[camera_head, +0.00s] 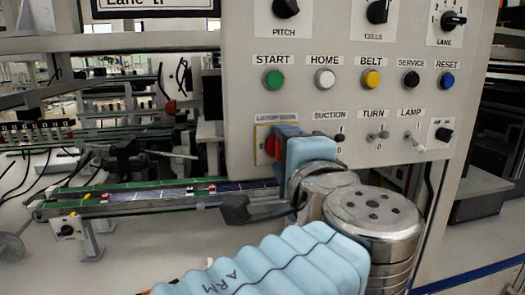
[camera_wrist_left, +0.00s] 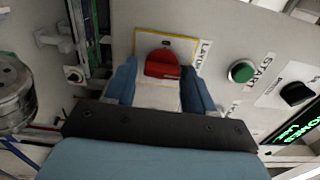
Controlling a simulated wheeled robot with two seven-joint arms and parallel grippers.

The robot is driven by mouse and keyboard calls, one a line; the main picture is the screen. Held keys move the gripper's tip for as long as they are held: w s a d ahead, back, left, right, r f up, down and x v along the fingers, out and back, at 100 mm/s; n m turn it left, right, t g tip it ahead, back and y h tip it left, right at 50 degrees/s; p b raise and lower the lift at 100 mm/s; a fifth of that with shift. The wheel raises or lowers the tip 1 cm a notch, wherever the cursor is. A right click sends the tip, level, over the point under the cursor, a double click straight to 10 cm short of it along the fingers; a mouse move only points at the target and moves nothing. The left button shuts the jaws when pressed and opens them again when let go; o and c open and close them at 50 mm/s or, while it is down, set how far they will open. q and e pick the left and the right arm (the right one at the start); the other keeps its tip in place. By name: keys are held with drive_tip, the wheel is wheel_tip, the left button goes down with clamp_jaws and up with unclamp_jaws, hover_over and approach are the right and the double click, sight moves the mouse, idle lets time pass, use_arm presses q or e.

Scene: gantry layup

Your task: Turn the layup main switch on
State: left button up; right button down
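The layup main switch (camera_head: 271,147) is a red rotary knob on a yellow-edged plate, low on the left of the grey control panel. In the head view my left gripper (camera_head: 290,146) covers much of it and part of its label. In the left wrist view the red knob (camera_wrist_left: 162,65) lies between the two blue fingers of my left gripper (camera_wrist_left: 160,80). The fingers are apart, one on each side, with gaps to the knob. Whether the fingertips touch the plate I cannot tell. The knob's handle runs across the wrist picture. My right gripper is not in view.
The panel (camera_head: 240,30) also carries a green START button (camera_head: 274,80), a white HOME button (camera_head: 324,80), and SUCTION (camera_head: 339,137) and TURN (camera_head: 378,136) toggles close to my wrist. A rail with dark cells (camera_head: 150,195) runs left behind my gripper.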

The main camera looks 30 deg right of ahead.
use_arm(q)
drive_tip(key=shift+o, duration=0.8)
drive_tip(key=b+v, duration=0.2)
drive_tip(key=v, duration=1.2)
drive_tip(key=shift+w+d+f, duration=0.1)
drive_tip(key=shift+w, duration=0.05)
